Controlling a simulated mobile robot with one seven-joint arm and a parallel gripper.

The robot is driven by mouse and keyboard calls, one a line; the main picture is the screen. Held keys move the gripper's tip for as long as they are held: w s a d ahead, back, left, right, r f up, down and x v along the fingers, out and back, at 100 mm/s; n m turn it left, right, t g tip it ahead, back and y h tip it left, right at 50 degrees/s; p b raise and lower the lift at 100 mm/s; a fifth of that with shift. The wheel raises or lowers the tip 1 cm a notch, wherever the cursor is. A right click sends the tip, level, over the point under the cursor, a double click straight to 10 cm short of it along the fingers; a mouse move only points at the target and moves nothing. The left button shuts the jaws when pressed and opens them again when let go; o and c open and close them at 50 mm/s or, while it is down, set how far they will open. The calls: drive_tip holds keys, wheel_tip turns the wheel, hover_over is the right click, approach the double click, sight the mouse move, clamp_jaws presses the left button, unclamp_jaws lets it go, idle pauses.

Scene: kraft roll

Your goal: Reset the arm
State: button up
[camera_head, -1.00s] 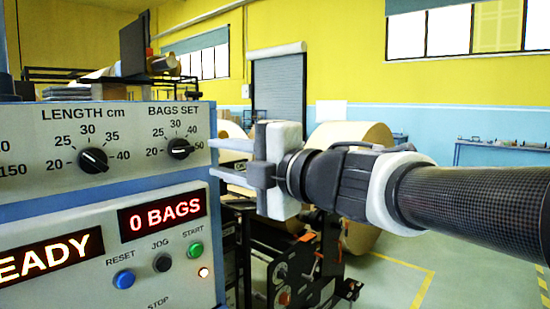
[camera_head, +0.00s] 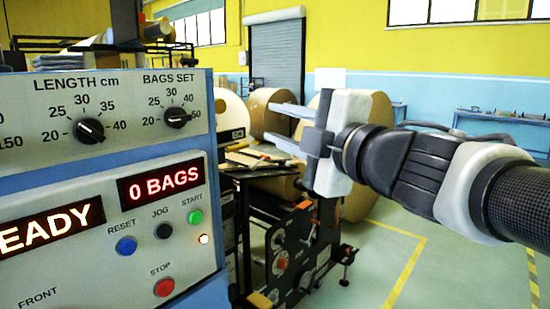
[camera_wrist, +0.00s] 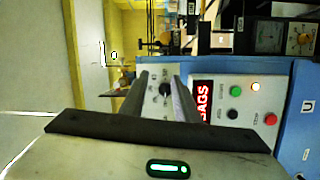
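My gripper (camera_head: 258,129) is to the right of the blue and grey control panel (camera_head: 110,172) in the head view, clear of it. Its two grey fingers point left with a gap between them and nothing held. In the wrist view the gripper (camera_wrist: 161,77) also shows its fingers apart, with the panel (camera_wrist: 222,82) turned on its side beyond them. The bags-set dial (camera_head: 177,117) and the length dial (camera_head: 89,131) are black knobs on the panel's upper face. My arm reaches in from the right edge.
Below the dials are the red "0 BAGS" display (camera_head: 161,186), a blue reset button (camera_head: 126,246), a green start button (camera_head: 195,217) and a red stop button (camera_head: 164,287). Large brown paper rolls (camera_head: 372,110) stand behind my gripper. Open floor lies at lower right.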

drive_tip(key=d+f+m+h, duration=1)
drive_tip(key=d+m+h, duration=0.1)
drive_tip(key=d+m, duration=0.4)
drive_tip(key=s+a+f+m+g, duration=0.2)
drive_tip(key=s+f+m+g, duration=0.65)
drive_tip(key=s+f, duration=0.8)
wheel_tip(320, 180, up, 17)
drive_tip(key=g+p, duration=0.1)
drive_tip(key=p, duration=1.6)
drive_tip(key=shift+r+n+y+p, duration=0.2)
drive_tip(key=shift+n+y+p, duration=0.15)
drive_tip(key=shift+y+p, duration=0.05)
